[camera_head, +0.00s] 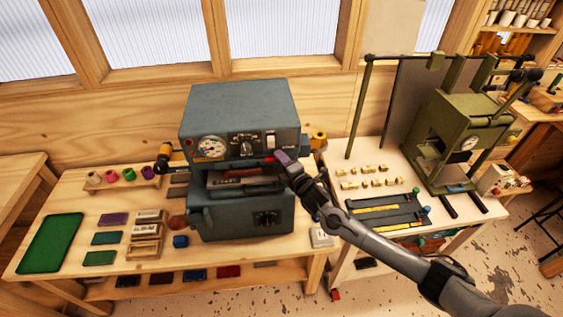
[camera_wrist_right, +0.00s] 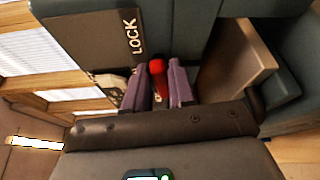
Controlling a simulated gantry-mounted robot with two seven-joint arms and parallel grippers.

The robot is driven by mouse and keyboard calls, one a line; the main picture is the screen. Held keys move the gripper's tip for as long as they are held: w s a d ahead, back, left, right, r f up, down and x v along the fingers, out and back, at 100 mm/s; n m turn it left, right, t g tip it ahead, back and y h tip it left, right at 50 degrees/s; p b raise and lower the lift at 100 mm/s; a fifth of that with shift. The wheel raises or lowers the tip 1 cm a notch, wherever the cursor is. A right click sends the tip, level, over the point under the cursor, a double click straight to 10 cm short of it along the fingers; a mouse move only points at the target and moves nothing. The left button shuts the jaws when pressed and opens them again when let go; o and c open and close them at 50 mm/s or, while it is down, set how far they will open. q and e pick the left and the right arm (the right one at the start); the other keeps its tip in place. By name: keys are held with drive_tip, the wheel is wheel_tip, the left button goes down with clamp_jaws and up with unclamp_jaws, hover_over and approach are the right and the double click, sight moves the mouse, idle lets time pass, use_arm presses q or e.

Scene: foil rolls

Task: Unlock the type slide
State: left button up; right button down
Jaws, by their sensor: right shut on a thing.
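The blue-grey foil press (camera_head: 240,110) stands on the wooden bench in the head view. In its front opening lies a dark slide (camera_head: 235,188) with a reddish strip above it; I cannot make out its details. My right gripper (camera_head: 277,158) reaches in from the right at the opening's right side. In the right wrist view its purple fingers (camera_wrist_right: 158,88) are shut on a red knob (camera_wrist_right: 157,67), beside a dark plate (camera_wrist_right: 92,40) marked LOCK. The knob's stem is mostly hidden between the fingers. My left gripper is not in view.
A green mat (camera_head: 50,243), small foil pads and wooden type trays (camera_head: 147,232) lie left of the press. An olive-green press (camera_head: 455,140) stands on the right-hand table with brass pieces (camera_head: 372,182) nearby.

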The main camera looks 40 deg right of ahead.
drive_tip(key=shift+m+t+b, duration=0.3)
drive_tip(key=shift+m, duration=0.4)
drive_tip(key=c, duration=1)
unclamp_jaws()
drive_tip(key=shift+c, duration=0.2)
drive_tip(key=s+a+b, duration=0.1)
drive_tip(key=s, duration=0.9)
drive_tip(key=shift+s+a, duration=0.3)
drive_tip(key=shift+s, duration=0.05)
